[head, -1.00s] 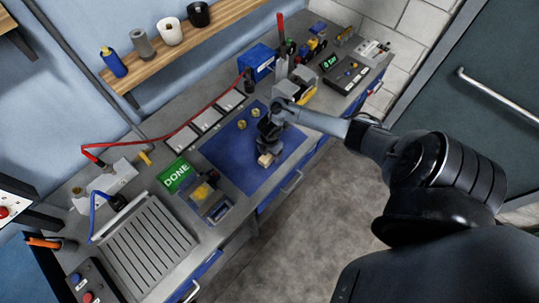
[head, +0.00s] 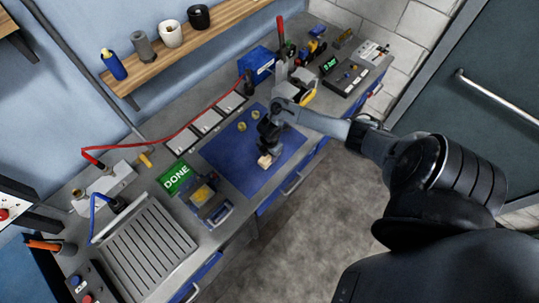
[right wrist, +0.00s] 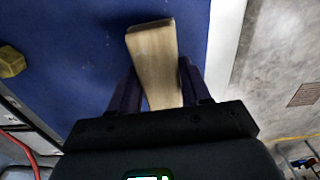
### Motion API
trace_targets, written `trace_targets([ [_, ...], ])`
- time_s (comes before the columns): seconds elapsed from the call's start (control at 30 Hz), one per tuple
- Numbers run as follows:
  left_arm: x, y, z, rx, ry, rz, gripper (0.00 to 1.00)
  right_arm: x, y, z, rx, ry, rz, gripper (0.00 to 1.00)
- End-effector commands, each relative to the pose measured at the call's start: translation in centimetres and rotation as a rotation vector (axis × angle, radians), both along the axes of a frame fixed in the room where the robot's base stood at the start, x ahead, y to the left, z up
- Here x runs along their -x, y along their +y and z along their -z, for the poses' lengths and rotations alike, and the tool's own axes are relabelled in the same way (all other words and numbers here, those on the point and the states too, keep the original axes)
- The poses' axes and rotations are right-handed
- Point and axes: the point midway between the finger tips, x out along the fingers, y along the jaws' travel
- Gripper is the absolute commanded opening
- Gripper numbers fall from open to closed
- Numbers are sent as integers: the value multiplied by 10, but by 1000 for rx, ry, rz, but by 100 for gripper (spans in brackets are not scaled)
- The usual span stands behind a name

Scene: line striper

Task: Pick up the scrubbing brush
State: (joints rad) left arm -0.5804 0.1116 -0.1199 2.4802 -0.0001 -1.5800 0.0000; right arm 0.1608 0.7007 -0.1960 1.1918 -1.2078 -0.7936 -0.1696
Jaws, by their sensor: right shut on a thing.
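The scrubbing brush is a pale wooden piece (head: 266,161) at the blue mat, seen below my right gripper (head: 266,152) in the head view. In the right wrist view the wooden brush (right wrist: 154,60) lies between the two dark fingers of my right gripper (right wrist: 158,88), which are shut on it. Its bristles are not visible. I cannot tell whether it touches the mat or is just above it. My left gripper is not in view.
The blue mat (head: 232,160) also holds small brass parts (head: 242,126). A green DONE sign (head: 174,178) and a box with yellow contents (head: 205,195) stand to the left. A grooved drain tray (head: 145,245) lies at the lower left. A blue box (head: 257,64) stands behind.

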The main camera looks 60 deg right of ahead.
Motion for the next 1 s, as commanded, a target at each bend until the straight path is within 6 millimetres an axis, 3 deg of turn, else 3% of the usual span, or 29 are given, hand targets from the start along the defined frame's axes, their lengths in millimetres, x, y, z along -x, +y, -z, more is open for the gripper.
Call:
trace_targets([
  [0.23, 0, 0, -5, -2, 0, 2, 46, 0, -1, -37, 3, -3, -4, 14],
  [0.7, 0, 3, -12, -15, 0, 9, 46, 85, 16, -83, 4, 3, -4, 14],
  [1.0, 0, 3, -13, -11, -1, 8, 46, 110, 22, -98, 1, 2, -1, 14],
])
